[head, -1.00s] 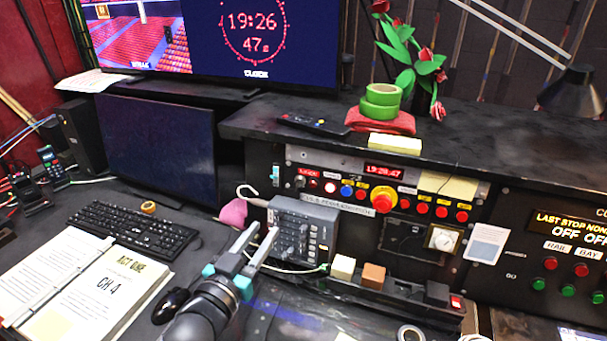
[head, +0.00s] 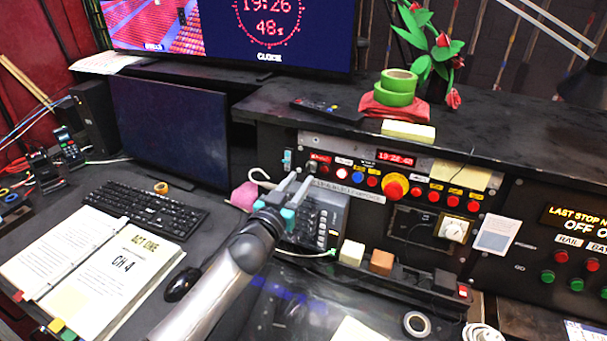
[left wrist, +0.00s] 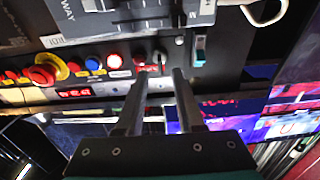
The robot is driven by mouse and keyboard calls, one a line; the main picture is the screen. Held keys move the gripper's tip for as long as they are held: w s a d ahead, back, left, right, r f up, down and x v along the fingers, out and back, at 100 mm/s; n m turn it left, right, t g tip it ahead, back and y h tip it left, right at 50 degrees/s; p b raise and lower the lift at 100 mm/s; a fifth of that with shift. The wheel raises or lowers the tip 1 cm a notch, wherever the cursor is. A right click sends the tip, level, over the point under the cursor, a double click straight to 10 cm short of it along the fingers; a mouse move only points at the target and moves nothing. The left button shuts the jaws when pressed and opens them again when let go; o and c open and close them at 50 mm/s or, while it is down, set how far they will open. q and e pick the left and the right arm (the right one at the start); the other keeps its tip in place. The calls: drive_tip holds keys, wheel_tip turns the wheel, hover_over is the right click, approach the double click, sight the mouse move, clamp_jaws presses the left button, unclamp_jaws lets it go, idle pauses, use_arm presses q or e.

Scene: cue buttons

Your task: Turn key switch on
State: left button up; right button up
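The key switch (left wrist: 159,58) is a small dark knob on the grey control panel, beside a red-lit label, in the left wrist view. In the head view it is small and close to the fingertips at the panel's left end, so its angle is hard to read. My left gripper (head: 303,177) is open and empty, reaching up to that end of the panel. In the left wrist view its two fingers (left wrist: 160,76) point at the key switch, which appears between and just beyond the tips. I cannot tell whether they touch it. My right gripper is not in view.
A white lit button (head: 342,173), a blue button (head: 358,177) and a large red mushroom button (head: 395,187) sit to the right on the panel. A toggle (head: 287,160) is left. A grey intercom box (head: 322,215) lies below my fingers. The shelf (head: 270,106) overhangs above.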

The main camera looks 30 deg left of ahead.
sight(306, 172)
use_arm(q)
drive_tip(key=shift+w+a, duration=0.1)
drive_tip(key=shift+w, duration=1.55)
clamp_jaws()
